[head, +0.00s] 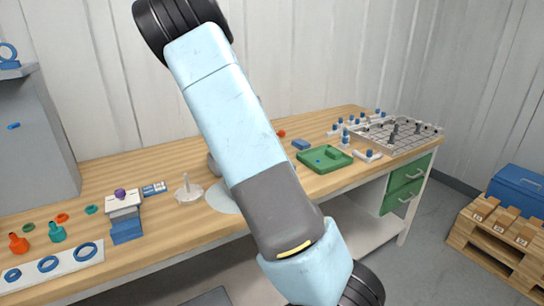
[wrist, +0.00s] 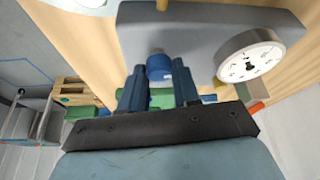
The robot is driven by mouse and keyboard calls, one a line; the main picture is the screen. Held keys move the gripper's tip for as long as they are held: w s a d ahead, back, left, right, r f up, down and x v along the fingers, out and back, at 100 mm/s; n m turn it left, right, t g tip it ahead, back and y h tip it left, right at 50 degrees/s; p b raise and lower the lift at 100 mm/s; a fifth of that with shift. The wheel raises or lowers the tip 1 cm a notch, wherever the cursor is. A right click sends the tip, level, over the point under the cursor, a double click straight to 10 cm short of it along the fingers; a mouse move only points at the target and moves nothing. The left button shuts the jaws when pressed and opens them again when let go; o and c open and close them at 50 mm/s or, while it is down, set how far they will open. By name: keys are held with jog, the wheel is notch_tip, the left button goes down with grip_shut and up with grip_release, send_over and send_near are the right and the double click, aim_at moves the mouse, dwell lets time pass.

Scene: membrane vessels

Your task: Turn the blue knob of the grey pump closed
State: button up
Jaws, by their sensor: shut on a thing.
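In the wrist view the grey pump (wrist: 200,28) fills the top of the picture, with a round white gauge (wrist: 250,62) on its right side. The blue knob (wrist: 159,68) sticks out from the pump's near side. My gripper (wrist: 158,72) has its two dark blue fingers on either side of the knob, shut on it. In the head view my arm crosses the middle and hides the pump and my gripper. How far the knob is turned cannot be told.
The wooden bench (head: 330,182) runs along the wall. A green tray (head: 324,160) and a wire rack (head: 400,133) stand at its right. A white block with a purple knob (head: 122,200) and several small coloured fittings lie at the left. A pallet (head: 495,240) with boxes stands on the floor.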

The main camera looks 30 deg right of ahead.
jog(key=shift+w+a, duration=0.1)
jog(key=shift+a, duration=0.05)
dwell(0.4)
jog(key=o, duration=1.1)
jog(key=shift+c, duration=0.2)
jog(key=shift+r, duration=0.1)
jog(key=v, duration=1.3)
jog(key=shift+r, duration=0.2)
jog(key=shift+w+a, duration=0.1)
